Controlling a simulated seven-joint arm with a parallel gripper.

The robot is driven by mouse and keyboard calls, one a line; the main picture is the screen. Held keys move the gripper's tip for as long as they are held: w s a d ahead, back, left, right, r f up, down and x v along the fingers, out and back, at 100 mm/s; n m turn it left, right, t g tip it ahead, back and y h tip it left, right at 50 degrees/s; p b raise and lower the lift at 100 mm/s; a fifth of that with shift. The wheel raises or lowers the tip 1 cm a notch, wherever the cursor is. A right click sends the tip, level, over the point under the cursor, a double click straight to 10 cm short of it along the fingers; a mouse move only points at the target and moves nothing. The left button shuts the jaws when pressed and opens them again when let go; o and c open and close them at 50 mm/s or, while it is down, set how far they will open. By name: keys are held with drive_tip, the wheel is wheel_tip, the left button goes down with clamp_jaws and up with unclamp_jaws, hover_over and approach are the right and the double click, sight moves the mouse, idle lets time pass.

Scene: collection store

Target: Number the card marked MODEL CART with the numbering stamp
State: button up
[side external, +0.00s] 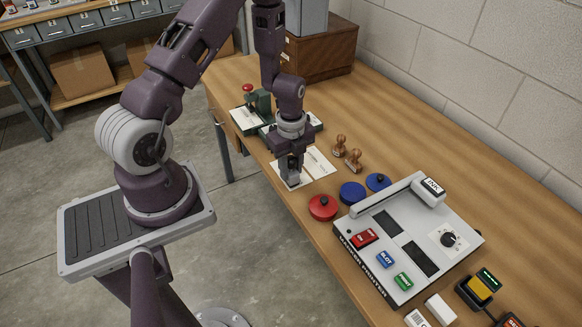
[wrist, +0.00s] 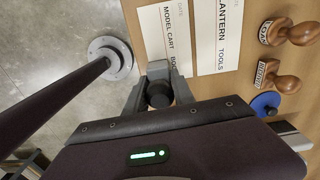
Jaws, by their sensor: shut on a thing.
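The card marked MODEL CART (wrist: 166,30) lies on the wooden table in the wrist view. In the side view a white card (side external: 280,168) shows partly behind my gripper. My gripper (side external: 291,170) is shut on a grey stamp with a black round knob (wrist: 158,94), which looks like the numbering stamp. The stamp's grey body (side external: 293,183) is over or at the near end of the card; I cannot tell whether it touches. It covers part of that end. The stamp's underside is hidden.
A LANTERN TOOLS card (wrist: 217,40) lies beside it. Two wooden-handled stamps (side external: 353,160) stand to the right. A green device with a red knob (side external: 257,101) stands behind.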

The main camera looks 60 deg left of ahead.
sight(291, 158)
drive_tip(key=shift+f, duration=0.5)
idle(0.4)
idle(0.4)
drive_tip(key=shift+r, duration=3.5)
